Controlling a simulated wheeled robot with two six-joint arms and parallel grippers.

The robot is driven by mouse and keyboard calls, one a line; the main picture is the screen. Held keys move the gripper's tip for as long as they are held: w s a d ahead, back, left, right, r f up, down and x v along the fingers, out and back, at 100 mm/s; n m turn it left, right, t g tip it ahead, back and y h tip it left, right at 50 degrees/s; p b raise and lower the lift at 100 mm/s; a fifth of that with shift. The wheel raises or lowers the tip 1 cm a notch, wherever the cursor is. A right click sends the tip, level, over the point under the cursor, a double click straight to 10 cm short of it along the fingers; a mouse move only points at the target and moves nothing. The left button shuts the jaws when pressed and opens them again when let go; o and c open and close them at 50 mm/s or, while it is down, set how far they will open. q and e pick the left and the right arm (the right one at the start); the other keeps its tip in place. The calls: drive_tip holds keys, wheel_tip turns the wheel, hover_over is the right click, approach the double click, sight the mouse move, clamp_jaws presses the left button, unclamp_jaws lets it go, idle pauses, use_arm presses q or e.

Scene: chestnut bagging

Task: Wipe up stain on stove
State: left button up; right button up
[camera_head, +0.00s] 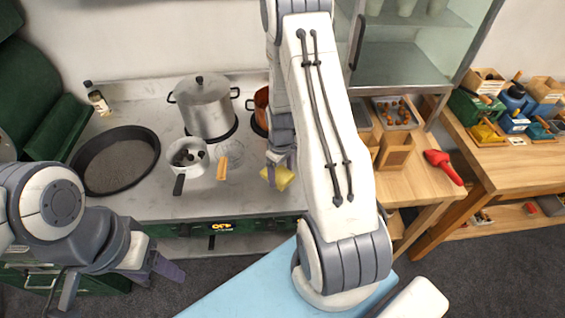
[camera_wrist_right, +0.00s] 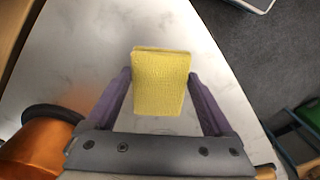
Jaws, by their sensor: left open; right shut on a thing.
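My right gripper (camera_head: 281,158) is shut on a yellow sponge (camera_head: 279,178) over the right part of the pale stove top (camera_head: 140,205). In the right wrist view, the sponge (camera_wrist_right: 160,82) sits between the two fingers of the gripper (camera_wrist_right: 165,98), above the marbled surface (camera_wrist_right: 90,45). I cannot tell whether it touches the surface. A faint orange tint (camera_wrist_right: 85,97) shows near the copper pot; I cannot tell if it is a stain or a reflection. My left gripper (camera_head: 120,282) is open and empty in front of the stove at the lower left.
A lidded steel pot (camera_head: 205,107), a small saucepan (camera_head: 187,156), a dark round pan (camera_head: 115,160) and a copper pot (camera_head: 261,108) stand on the stove. A wooden-handled tool (camera_head: 222,167) lies beside the saucepan. A wooden table (camera_head: 415,175) with a red scoop (camera_head: 443,166) is at right.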

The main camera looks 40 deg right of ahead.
drive_tip(key=shift+r+p, duration=0.85)
drive_tip(key=shift+r, duration=0.55)
